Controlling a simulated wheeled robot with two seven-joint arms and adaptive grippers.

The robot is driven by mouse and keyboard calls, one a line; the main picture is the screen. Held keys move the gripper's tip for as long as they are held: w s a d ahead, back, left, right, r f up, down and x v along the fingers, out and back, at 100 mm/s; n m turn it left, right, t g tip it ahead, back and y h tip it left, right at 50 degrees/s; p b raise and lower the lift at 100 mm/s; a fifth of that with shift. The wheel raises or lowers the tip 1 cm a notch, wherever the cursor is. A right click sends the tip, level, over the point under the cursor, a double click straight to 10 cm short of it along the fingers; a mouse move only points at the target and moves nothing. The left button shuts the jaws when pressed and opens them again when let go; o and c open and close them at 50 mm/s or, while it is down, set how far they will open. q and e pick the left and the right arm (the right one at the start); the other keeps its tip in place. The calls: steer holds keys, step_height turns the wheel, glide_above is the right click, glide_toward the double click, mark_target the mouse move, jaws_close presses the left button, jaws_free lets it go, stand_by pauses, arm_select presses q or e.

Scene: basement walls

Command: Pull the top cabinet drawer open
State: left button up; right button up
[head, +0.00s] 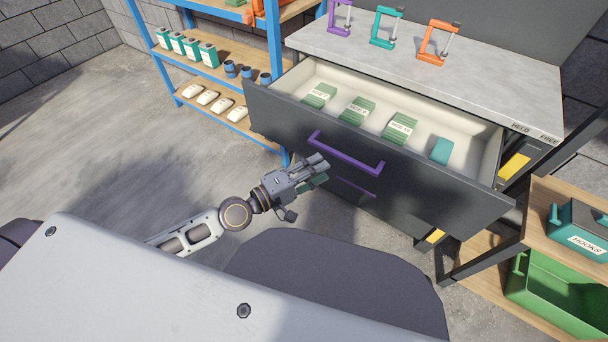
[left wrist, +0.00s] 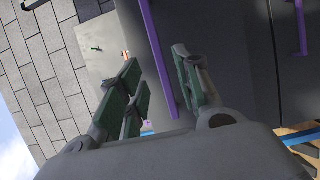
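The top drawer (head: 375,165) of the dark cabinet is pulled far out, with its pale inside showing. Its purple bar handle (head: 345,155) runs along the drawer front. My left gripper (head: 318,170) is in front of the drawer, by the left part of the handle. In the left wrist view, the gripper's fingers (left wrist: 162,88) are spread apart, with the purple handle (left wrist: 158,55) showing in the gap between them. They do not look closed on it; exact depth is hard to tell. My right gripper is in neither view.
Several green labelled packs (head: 357,110) and a teal block (head: 441,151) lie in the drawer. Clamps (head: 387,28) stand on the cabinet top. A blue-framed shelf (head: 276,45) is at left; a wooden shelf (head: 540,205) with bins is at right. The floor at left is clear.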

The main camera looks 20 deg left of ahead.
arm_select(q)
steer(key=shift+s+a, duration=0.15)
steer(key=shift+s, duration=0.05)
steer(key=shift+v, duration=1.45)
